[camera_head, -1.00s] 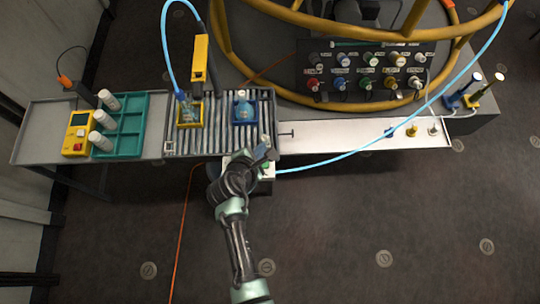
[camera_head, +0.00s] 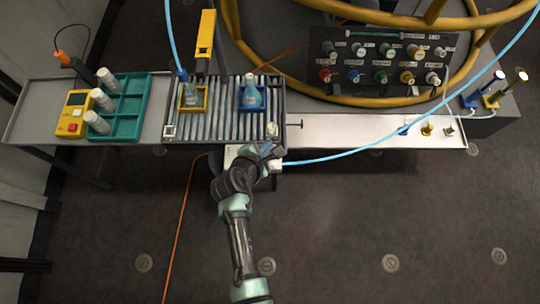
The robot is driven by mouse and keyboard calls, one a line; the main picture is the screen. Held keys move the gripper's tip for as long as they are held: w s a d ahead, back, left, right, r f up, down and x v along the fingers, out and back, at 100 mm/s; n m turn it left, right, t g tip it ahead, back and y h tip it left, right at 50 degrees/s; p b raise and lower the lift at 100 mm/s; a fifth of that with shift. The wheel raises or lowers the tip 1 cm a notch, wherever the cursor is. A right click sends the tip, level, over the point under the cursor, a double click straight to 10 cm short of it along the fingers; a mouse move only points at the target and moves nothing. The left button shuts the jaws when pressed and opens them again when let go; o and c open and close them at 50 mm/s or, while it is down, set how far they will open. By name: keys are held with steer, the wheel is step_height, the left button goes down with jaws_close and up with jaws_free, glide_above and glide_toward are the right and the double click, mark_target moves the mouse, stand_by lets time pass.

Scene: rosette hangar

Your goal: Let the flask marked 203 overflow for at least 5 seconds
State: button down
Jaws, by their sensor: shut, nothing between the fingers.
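Two flasks stand on a slatted grate (camera_head: 225,126): the left flask (camera_head: 190,96) in a yellow holder (camera_head: 181,108), the right, pale blue flask (camera_head: 251,97) in a blue holder (camera_head: 262,106). Their markings are too small to read, so I cannot tell which is 203. A blue hose (camera_head: 172,40) comes down to the mouth of the left flask. Whether liquid runs over is not visible. My gripper (camera_head: 274,148) is shut and empty at the grate's front right corner, over a white box (camera_head: 232,153) that my arm partly hides.
A teal rack (camera_head: 130,105) with white cylinders and a yellow device (camera_head: 73,114) stand left. A yellow post (camera_head: 205,35) rises behind the left flask. A panel of coloured knobs (camera_head: 380,62) stands back right.

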steer(key=shift+f+b, duration=0.5)
steer(key=shift+f, duration=0.85)
steer(key=shift+f, duration=0.1)
stand_by(0.9)
steer(key=shift+f, duration=0.3)
steer(key=shift+f+b, duration=0.5)
stand_by(4.8)
